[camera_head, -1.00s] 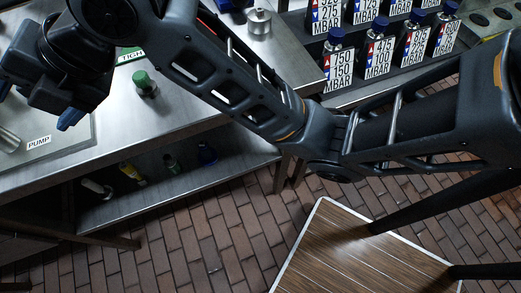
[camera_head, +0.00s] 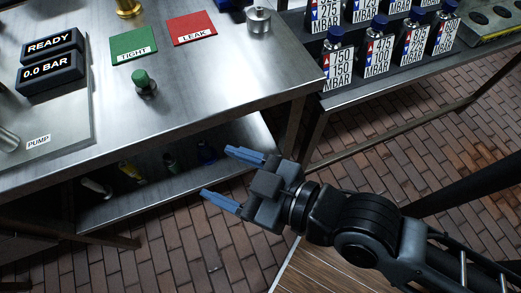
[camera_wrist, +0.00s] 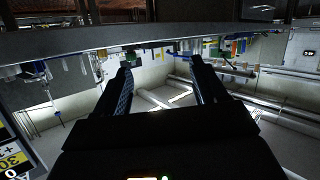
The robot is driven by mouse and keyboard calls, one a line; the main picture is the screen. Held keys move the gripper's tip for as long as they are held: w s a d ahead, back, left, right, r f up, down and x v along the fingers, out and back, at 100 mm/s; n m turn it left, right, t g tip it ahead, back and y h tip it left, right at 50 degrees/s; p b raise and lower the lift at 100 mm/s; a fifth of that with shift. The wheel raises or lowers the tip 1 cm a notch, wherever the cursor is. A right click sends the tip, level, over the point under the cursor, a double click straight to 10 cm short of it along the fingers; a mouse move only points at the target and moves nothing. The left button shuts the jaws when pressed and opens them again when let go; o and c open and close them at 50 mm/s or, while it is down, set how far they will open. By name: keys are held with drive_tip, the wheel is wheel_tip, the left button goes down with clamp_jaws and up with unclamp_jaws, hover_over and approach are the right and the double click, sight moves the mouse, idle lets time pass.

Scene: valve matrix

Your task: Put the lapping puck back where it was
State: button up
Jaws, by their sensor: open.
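A steel cylinder with a small knob on top (camera_head: 258,20) stands upright on the metal bench (camera_head: 225,85), right of the red LEAK mat (camera_head: 191,28). It may be the lapping puck, but I cannot be sure. My gripper (camera_head: 232,180) is open and empty, in front of the bench's front edge, with its blue fingers pointing left. It is well apart from the steel cylinder. In the wrist view the two fingers (camera_wrist: 165,88) are spread with nothing between them. No piece labelled as the puck shows in the wrist view.
A green-capped fitting (camera_head: 144,84) stands near the green TIGHT mat (camera_head: 134,45). The pump panel (camera_head: 45,150) and READY display (camera_head: 50,45) are at left. Labelled MBAR bottles (camera_head: 337,60) stand on a rack at right. A lower shelf (camera_head: 150,190) holds small items.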

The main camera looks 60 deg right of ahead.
drive_tip(key=s+d+r+m, duration=0.1)
drive_tip(key=s+d, duration=0.2)
drive_tip(key=s, duration=0.4)
drive_tip(key=s+d+r+h, duration=0.1)
drive_tip(key=s+d, duration=0.3)
drive_tip(key=s, duration=0.3)
drive_tip(key=shift+d+r+m, duration=0.2)
drive_tip(key=shift+d+m, duration=0.05)
drive_tip(key=shift+m, duration=0.15)
drive_tip(key=shift+o, duration=0.3)
idle(0.7)
